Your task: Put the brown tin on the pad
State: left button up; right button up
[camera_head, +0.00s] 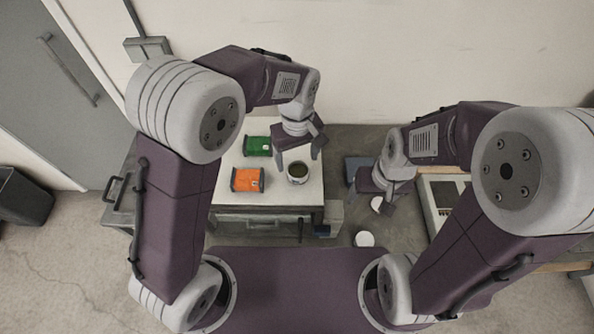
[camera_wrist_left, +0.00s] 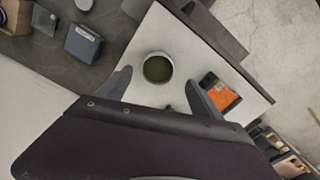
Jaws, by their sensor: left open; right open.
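No plainly brown tin shows. A round pale can (camera_head: 298,173) with a dark olive-brown inside stands upright on a white surface (camera_head: 285,197). It also shows in the left wrist view (camera_wrist_left: 157,68), near and between the fingertips. My left gripper (camera_head: 297,157) is open above and just behind the can in the head view, holding nothing. My right gripper (camera_head: 369,199) is open and empty above the grey floor area to the right of the white surface. I cannot tell which thing is the pad; a flat white disc (camera_head: 364,239) lies in front of my right gripper.
A blue-grey block (camera_wrist_left: 83,42) lies beyond the white surface. A pale tray (camera_head: 431,190) stands at the right, partly behind my right arm.

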aim_at(298, 171)
pick_arm(q)
jog(key=shift+w+d+f, duration=0.15)
jog(key=shift+w+f, duration=0.45)
jog(key=shift+f, duration=0.15)
jog(key=shift+s+f, duration=0.15)
jog(key=shift+f, duration=0.05)
jog(key=f+p, duration=0.1)
jog(key=f, duration=0.1)
jog(key=s+f+p, duration=0.1)
jog(key=shift+f, duration=0.4)
jog(key=shift+w+f, duration=0.1)
jog(key=shift+f, duration=0.2)
jog(key=shift+w+f, duration=0.1)
jog(key=shift+w, duration=0.15)
jog(key=shift+s, duration=0.2)
jog(key=c, duration=1.5)
pick_arm(e)
notch_tip(298, 171, up, 2)
jog(key=shift+w+r, duration=0.1)
jog(key=shift+w, duration=0.05)
